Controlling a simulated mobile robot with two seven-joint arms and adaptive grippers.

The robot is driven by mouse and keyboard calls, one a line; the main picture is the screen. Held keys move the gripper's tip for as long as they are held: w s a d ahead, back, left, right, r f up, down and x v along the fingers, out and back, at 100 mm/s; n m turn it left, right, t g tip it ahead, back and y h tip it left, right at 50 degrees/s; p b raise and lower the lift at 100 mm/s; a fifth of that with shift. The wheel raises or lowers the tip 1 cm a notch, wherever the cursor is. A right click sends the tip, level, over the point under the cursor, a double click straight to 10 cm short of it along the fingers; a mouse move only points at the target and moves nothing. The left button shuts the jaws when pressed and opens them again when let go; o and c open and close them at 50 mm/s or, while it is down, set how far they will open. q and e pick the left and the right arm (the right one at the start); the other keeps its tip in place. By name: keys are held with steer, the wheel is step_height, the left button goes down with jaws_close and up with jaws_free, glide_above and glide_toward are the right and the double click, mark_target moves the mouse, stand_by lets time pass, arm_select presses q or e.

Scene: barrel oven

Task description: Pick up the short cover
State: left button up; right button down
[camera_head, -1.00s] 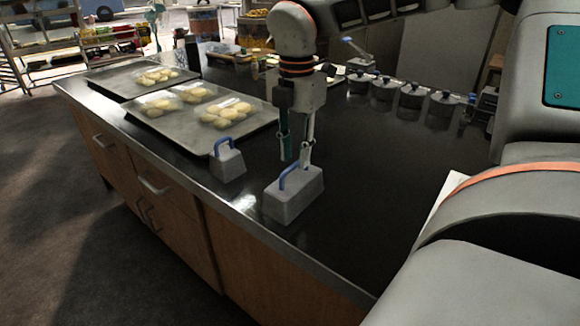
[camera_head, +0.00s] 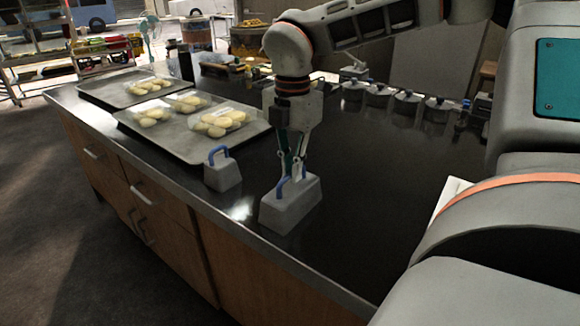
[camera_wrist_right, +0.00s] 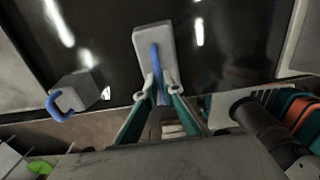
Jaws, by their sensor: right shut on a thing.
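Two grey block-shaped covers with blue loop handles are near the counter's front edge. The larger, longer cover (camera_head: 290,207) is under my right gripper (camera_head: 291,172). The smaller cover (camera_head: 223,174) stands apart, to its left. My right gripper points down and is shut on the blue handle of the larger cover, which appears to rest on the counter. In the right wrist view the gripper's fingertips (camera_wrist_right: 157,92) close around the handle of the larger cover (camera_wrist_right: 151,37). The smaller cover (camera_wrist_right: 75,87) is left of it there. My left gripper is not in view.
The dark counter (camera_head: 350,190) has free room right of the larger cover. Trays (camera_head: 190,152) with packs of pale round dough lie at the left. Several lidded metal pots (camera_head: 407,103) line the back. The counter's front edge runs close by the covers.

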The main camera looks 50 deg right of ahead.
steer(key=shift+r, duration=0.1)
